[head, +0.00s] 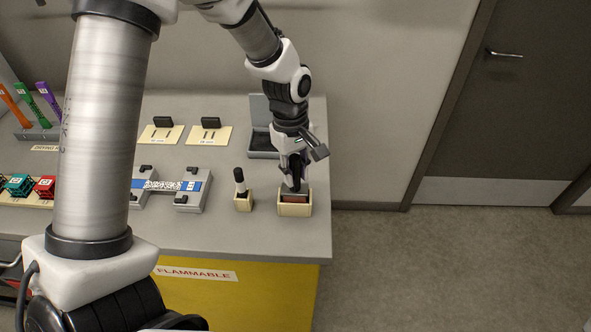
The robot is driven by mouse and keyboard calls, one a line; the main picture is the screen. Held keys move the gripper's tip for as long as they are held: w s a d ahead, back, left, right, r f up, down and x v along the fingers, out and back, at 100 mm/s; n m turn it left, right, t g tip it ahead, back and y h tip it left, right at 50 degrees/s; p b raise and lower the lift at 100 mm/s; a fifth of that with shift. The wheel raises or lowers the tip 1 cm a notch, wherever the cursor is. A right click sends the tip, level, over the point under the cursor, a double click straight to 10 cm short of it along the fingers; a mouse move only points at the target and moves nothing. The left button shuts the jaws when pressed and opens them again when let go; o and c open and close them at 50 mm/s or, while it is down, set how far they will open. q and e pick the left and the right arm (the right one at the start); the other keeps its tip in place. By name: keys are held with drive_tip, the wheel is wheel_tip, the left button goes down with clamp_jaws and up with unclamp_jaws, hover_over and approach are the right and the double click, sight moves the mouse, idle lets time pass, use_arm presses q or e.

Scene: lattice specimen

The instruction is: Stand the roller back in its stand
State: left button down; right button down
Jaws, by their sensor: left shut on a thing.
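My left gripper (294,182) is at the right end of the bench, pointing down. It is shut on the roller, which is mostly hidden by the fingers; only dark parts show between and below them. Directly below is a cream, open-topped box-like stand (294,210) with a reddish-brown inside. The fingertips are at or just above its rim, and the lower end of the roller appears to be at its opening. I cannot tell whether it touches the stand. My right gripper is not in view.
A small cream holder (243,204) with a black-handled item (240,182) stands just left of the stand. A grey open case (262,143) is behind. A blue-and-grey fixture (170,186) and cream plates (211,135) lie further left. The bench's right edge is close.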

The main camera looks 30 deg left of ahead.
use_arm(q)
drive_tip(key=shift+f, duration=0.3)
drive_tip(key=shift+f+b, duration=0.6)
drive_tip(key=shift+f, duration=0.4)
drive_tip(key=c, duration=0.9)
unclamp_jaws()
drive_tip(key=shift+o, duration=0.6)
drive_tip(key=o, duration=0.4)
drive_tip(key=shift+r, duration=0.1)
